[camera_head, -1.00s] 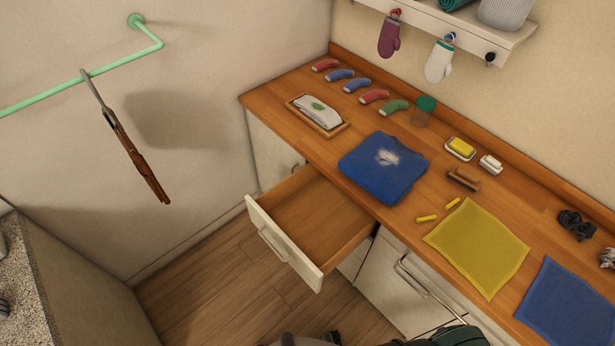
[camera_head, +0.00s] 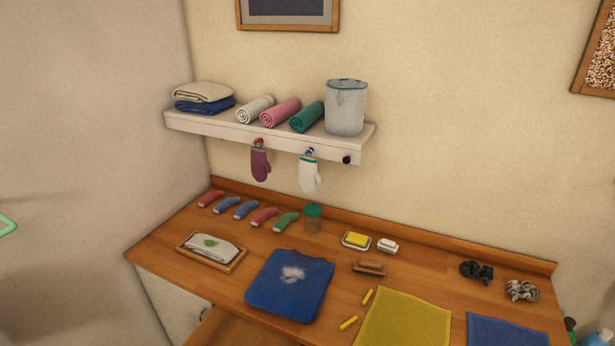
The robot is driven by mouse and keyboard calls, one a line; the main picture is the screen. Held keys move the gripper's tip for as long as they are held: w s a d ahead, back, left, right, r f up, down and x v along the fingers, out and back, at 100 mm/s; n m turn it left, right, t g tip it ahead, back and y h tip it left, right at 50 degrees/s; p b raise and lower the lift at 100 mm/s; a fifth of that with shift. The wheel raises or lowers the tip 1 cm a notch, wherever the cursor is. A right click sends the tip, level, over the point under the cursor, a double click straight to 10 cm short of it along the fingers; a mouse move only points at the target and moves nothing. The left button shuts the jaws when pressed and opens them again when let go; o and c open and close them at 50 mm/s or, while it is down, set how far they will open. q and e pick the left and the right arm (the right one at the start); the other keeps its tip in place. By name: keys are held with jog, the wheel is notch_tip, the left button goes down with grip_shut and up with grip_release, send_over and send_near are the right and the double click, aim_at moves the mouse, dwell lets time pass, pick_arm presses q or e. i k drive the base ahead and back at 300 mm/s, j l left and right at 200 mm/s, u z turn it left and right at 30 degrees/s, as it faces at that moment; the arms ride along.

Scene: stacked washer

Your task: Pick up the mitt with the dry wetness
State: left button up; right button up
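A purple mitt (camera_head: 260,163) hangs from a red hook under the wall shelf. A white mitt (camera_head: 309,174) with a teal cuff hangs to its right from a blue hook. The frames do not show clearly which mitt is dry or wet. Both mitts hang above the wooden counter (camera_head: 410,264), apart from each other. Neither of my grippers shows in the head view now.
The shelf (camera_head: 215,127) holds folded towels (camera_head: 204,97), rolled towels (camera_head: 280,113) and a grey basket (camera_head: 345,108). Below, the counter carries socks (camera_head: 246,209), a lidded jar (camera_head: 313,219), a blue shirt (camera_head: 290,286) and a yellow cloth (camera_head: 405,320).

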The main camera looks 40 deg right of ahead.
aim_at(309, 177)
jog(key=l+z, duration=0.15)
jog(key=z, duration=0.55)
